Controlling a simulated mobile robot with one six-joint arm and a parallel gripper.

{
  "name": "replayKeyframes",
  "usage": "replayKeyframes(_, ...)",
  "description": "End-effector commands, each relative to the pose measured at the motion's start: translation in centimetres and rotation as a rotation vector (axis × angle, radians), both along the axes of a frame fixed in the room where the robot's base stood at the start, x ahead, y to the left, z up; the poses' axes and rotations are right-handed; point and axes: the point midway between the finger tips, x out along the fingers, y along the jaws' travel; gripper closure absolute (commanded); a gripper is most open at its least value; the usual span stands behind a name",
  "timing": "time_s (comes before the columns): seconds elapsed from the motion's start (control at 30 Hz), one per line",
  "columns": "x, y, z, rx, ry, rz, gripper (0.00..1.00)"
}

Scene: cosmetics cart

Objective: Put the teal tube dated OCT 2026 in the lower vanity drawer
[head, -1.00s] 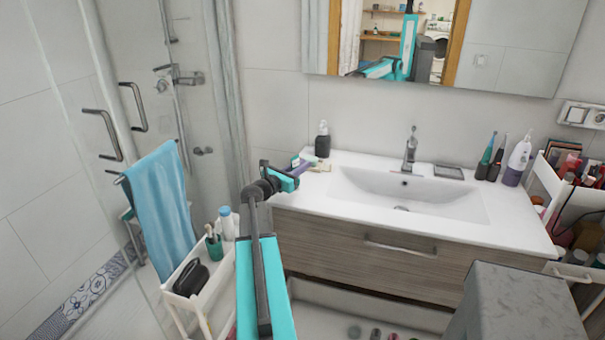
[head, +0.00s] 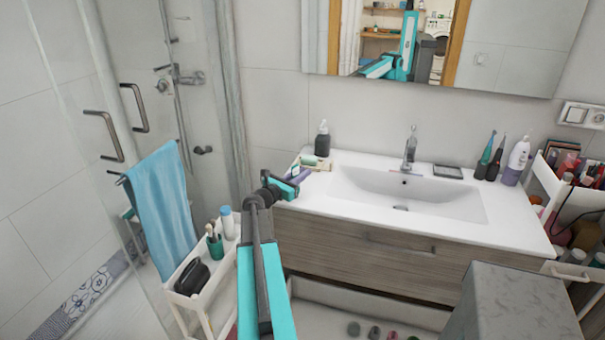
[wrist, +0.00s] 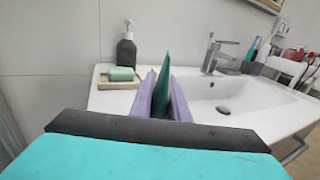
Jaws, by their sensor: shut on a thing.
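My gripper (wrist: 162,108), with purple fingers, is shut on a teal tube (wrist: 161,88) that stands up between them in the wrist view. No date can be read on the tube. In the head view my gripper (head: 300,174) is at the left end of the white washbasin top, and the tube cannot be made out there. The wood-grain vanity front (head: 350,256) is below the basin, with a long handle (head: 400,246).
A green soap bar (wrist: 121,74) on a wooden dish and a dark dispenser (head: 322,140) stand at the basin's back left. A white cart (head: 205,292) is left of my arm. A grey block-like surface (head: 525,310) is at front right.

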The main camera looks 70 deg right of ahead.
Motion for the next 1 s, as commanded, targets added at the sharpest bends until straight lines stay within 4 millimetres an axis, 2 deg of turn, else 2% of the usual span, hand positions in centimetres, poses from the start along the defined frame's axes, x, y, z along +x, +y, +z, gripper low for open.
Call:
replayKeyframes(0.33,0.00,0.00,-0.44,0.000,0.000,0.000,1.00)
replayKeyframes(0.37,0.00,0.00,-0.35,0.000,0.000,0.000,0.80)
replayKeyframes(0.43,0.00,0.00,-0.33,0.000,0.000,0.000,0.68)
replayKeyframes(0.47,0.00,0.00,-0.33,0.000,0.000,0.000,0.66)
replayKeyframes(0.93,0.00,0.00,0.16,0.000,0.000,0.000,0.66)
replayKeyframes(1.0,0.14,0.49,-0.02,0.000,-0.001,0.001,0.66)
